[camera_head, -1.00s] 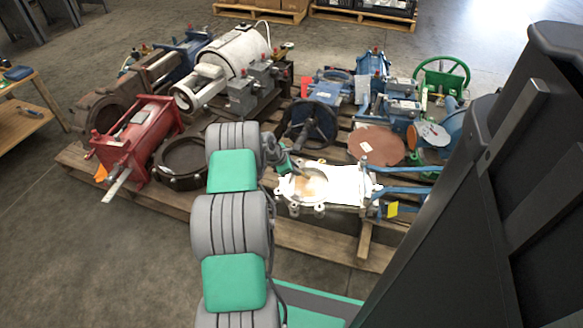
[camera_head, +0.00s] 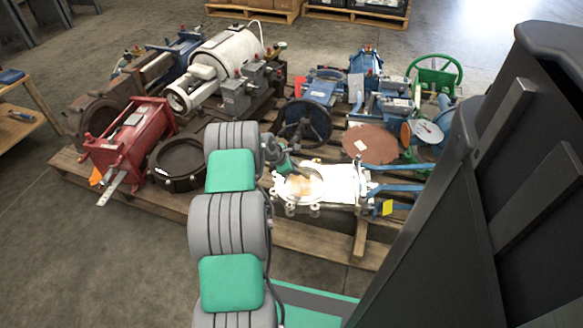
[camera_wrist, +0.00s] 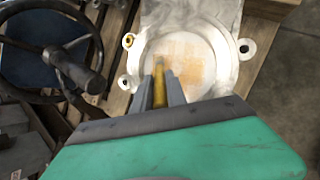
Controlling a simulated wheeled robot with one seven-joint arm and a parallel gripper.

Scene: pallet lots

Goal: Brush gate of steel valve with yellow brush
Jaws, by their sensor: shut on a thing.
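The steel valve (camera_head: 338,183) lies flat near the front edge of the pallet, a bright plate with a round gate (camera_head: 302,184). In the wrist view the gate (camera_wrist: 196,62) is a pale disc with orange-brown patches, inside a lugged steel ring. My gripper (camera_wrist: 160,88) is shut on the yellow brush (camera_wrist: 159,86), its yellow handle between the two grey fingers. The brush points at the gate's left-middle part. Its bristles are hard to make out, and I cannot tell whether they touch the surface. In the head view my arm hides most of the gripper and the brush.
A black handwheel (camera_head: 304,122) stands just behind the valve. A red actuator (camera_head: 128,143) and a dark ring (camera_head: 180,160) lie left of my arm. Blue bars (camera_head: 385,186) with a yellow tag lie at the valve's right. A brown disc (camera_head: 368,143) lies behind. Open floor lies in front.

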